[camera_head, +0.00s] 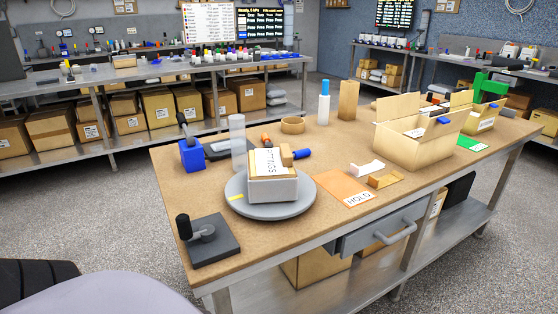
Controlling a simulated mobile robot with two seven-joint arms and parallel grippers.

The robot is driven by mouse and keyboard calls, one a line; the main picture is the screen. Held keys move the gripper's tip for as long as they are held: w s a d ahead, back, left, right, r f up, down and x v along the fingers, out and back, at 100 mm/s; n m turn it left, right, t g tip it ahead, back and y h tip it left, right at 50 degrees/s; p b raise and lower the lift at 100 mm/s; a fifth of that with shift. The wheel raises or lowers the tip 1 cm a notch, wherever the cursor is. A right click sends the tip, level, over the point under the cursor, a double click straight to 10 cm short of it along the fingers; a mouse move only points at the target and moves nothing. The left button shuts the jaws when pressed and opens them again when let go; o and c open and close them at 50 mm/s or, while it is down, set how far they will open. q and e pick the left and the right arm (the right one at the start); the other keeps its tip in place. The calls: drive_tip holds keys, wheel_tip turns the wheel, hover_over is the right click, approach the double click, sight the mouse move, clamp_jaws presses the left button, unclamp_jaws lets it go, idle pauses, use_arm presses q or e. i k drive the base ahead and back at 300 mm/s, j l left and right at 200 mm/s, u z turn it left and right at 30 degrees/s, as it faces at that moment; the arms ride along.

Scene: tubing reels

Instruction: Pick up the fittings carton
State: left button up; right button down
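The fittings carton (287,172) is a small brown carton on the worktable (240,246). A white label with dark lettering, partly readable as "FITTINGS", lies on its top. Its lower part looks pale grey-white, and I cannot tell whether this is a tray around it or its own side. It rests on a round grey turntable disc (240,203) near the table's left half. Neither of my grippers shows in the head view.
A blue block with a black handle (192,155), a clear cylinder (238,142) and a blue-ended tool (302,154) stand close behind the carton. A black stamp-like device (208,240) is at front left. An orange HOLD sheet (342,187) and open cartons (415,150) lie right.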

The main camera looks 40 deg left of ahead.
sight(272, 176)
drive_tip(key=i+l+u, duration=0.15)
drive_tip(key=u, duration=0.3)
drive_tip(key=i+l+u, duration=0.2)
drive_tip(key=u, duration=0.3)
drive_tip(key=i+l+u, duration=0.2)
drive_tip(key=l+u, duration=0.2)
drive_tip(key=i+l+u, duration=0.1)
drive_tip(key=l+u, duration=0.7)
drive_tip(key=l, duration=0.15)
